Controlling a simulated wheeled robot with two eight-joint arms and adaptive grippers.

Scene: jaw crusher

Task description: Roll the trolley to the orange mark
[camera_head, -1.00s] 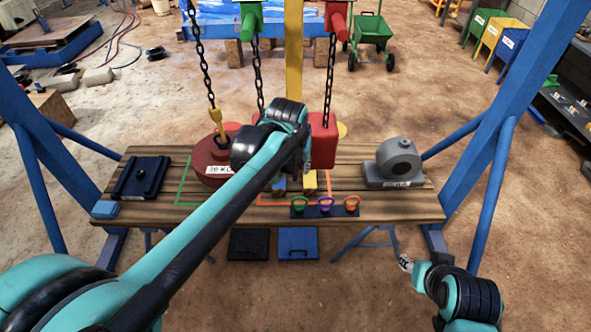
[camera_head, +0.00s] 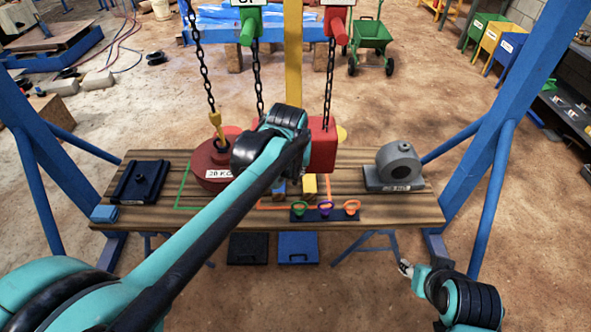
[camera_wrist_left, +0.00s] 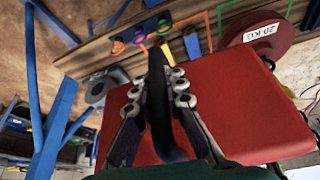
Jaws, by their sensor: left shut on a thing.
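At the top of the head view a red trolley-like fitting (camera_head: 338,24) and a green one (camera_head: 250,22) carry hanging chains; which is the trolley is unclear. A red block (camera_head: 323,150) hangs under the right chain and fills much of the left wrist view (camera_wrist_left: 235,110). My left gripper (camera_wrist_left: 160,84) is shut on a slim dark thing (camera_wrist_left: 157,115) beside the block; I cannot tell what it is. In the head view my arm hides these fingers. An orange outline (camera_head: 268,206) shows partly on the table. My right gripper (camera_head: 405,268) is low right, its jaws unclear.
Blue frame legs (camera_head: 500,110) stand on both sides. A yellow post (camera_head: 293,60) rises behind.

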